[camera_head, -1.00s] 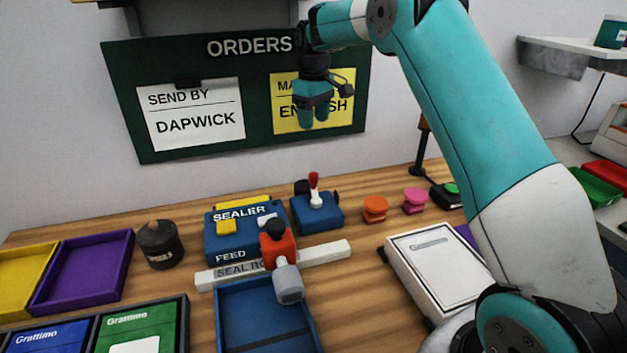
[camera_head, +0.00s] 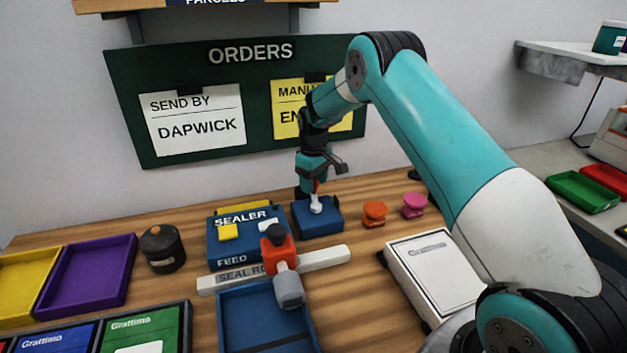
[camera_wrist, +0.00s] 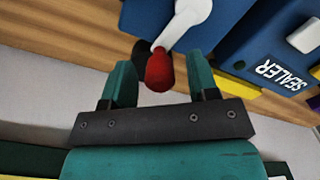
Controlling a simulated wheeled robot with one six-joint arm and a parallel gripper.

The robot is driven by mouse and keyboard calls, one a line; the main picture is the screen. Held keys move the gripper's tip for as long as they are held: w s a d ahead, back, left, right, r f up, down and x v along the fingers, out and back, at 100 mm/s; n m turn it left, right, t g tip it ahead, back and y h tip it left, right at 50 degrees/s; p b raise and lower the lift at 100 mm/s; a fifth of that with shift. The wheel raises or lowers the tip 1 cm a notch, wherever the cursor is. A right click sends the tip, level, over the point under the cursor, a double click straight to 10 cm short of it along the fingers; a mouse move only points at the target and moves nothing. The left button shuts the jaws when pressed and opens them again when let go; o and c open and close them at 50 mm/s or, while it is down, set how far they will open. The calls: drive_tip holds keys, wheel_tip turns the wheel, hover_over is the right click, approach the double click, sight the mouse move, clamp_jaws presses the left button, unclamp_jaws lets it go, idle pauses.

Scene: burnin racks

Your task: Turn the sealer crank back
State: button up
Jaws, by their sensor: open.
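The sealer (camera_head: 240,236) is a blue box with yellow parts on the wooden bench; its label also shows in the wrist view (camera_wrist: 276,62). Right of it stands a smaller blue block (camera_head: 318,219) carrying the crank, a white lever with a red knob; in the wrist view the white lever (camera_wrist: 186,20) ends in the red knob (camera_wrist: 159,71). My gripper (camera_wrist: 158,82) is open, with its two teal fingers on either side of the red knob and a gap on both sides. In the head view my gripper (camera_head: 316,185) is just above and behind the crank, which it partly covers.
A red-and-grey roller handle (camera_head: 283,265) sits on the white seal bar (camera_head: 325,258) in front of the sealer. Orange (camera_head: 375,214) and pink (camera_head: 413,206) knobs stand to the right. A dark jar (camera_head: 162,249) stands to the left. The orders board (camera_head: 200,60) hangs behind.

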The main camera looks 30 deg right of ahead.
drive_tip(key=shift+f, duration=0.15)
drive_tip(key=c, duration=0.9)
drive_tip(key=shift+a, duration=0.1)
